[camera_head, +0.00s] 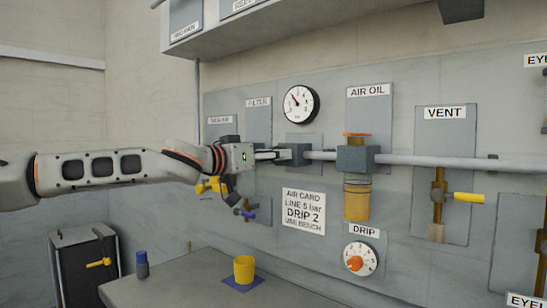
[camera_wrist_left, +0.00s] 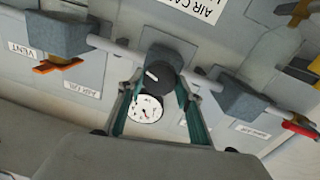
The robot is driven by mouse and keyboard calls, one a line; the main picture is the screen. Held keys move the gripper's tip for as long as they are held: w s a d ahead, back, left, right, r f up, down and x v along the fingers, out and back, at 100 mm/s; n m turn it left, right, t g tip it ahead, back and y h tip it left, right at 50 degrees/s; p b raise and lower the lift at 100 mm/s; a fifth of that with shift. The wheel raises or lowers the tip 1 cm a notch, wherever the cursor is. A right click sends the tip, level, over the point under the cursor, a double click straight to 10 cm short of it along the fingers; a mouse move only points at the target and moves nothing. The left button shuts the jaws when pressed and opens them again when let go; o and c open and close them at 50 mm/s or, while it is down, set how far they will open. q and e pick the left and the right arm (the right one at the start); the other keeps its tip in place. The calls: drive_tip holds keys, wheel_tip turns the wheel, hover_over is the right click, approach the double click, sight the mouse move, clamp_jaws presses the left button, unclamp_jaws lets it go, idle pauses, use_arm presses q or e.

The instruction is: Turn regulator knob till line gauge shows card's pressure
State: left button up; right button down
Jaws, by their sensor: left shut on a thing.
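My left gripper (camera_head: 270,154) reaches in from the left to the regulator (camera_head: 294,154) on the pipe. In the left wrist view, its green fingers (camera_wrist_left: 163,82) are shut on the dark round regulator knob (camera_wrist_left: 157,74), which has a white mark. The fingers hide part of the knob's sides. The white line gauge (camera_head: 300,103) is above the regulator, its needle pointing up and left; it also shows in the left wrist view (camera_wrist_left: 147,108). The air card (camera_head: 303,210) reads LINE, a figure like 5 or 6, bar, and DRIP 2. My right gripper is not in view.
The oiler (camera_head: 357,158) with its amber bowl is right of the regulator, above the drip dial (camera_head: 360,258). A vent valve (camera_head: 437,200) with a yellow lever is farther right. A yellow cup (camera_head: 244,268) and a blue bottle (camera_head: 142,265) stand on the bench (camera_head: 190,290).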

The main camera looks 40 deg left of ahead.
use_arm(q)
drive_tip(key=m+y+b, duration=0.1)
drive_tip(key=m, duration=1.2)
drive_tip(key=m+y+b, duration=0.1)
drive_tip(key=m+b, duration=0.1)
drive_tip(key=m, duration=1.2)
drive_tip(key=shift+d, duration=0.15)
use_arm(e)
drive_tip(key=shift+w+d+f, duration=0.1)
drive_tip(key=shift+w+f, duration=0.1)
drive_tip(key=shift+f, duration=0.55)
use_arm(q)
drive_tip(key=shift+m, duration=0.3)
